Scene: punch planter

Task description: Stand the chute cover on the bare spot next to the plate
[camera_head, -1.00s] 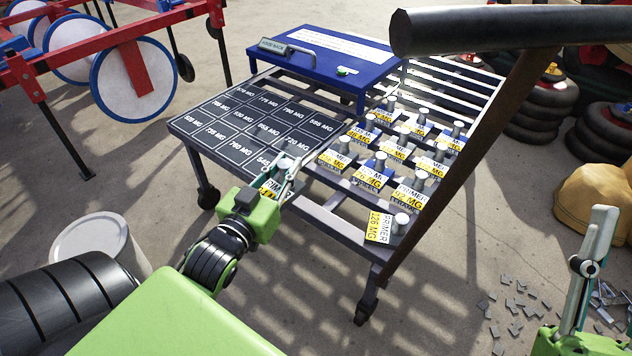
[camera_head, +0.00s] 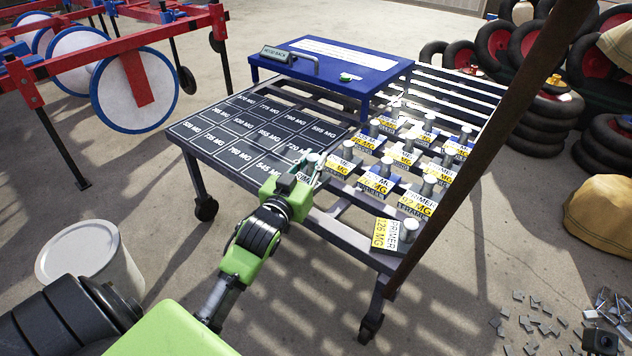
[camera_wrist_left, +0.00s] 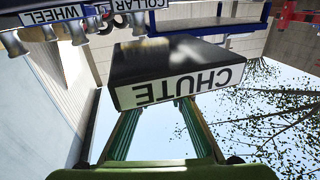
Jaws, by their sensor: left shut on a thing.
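My left gripper (camera_head: 310,168) is over the near edge of the slatted table, at the near right corner of the dark panel of MG squares. In the left wrist view, its fingers (camera_wrist_left: 155,108) are shut on the chute cover (camera_wrist_left: 178,60). This is a black block with a white label reading CHUTE, upside down in that view. In the head view, the cover is mostly hidden by the gripper; only a small pale label patch shows. I cannot tell which thing is the plate. My right gripper's fingers are out of view.
The dark panel (camera_head: 240,140) fills the table's left side. Several yellow-labelled pieces with grey knobs, one at the near edge (camera_head: 388,235), stand on the right slats. A blue stand (camera_head: 345,82) is behind. A dark diagonal post (camera_head: 480,150) crosses in front. A white bucket (camera_head: 88,262) stands lower left.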

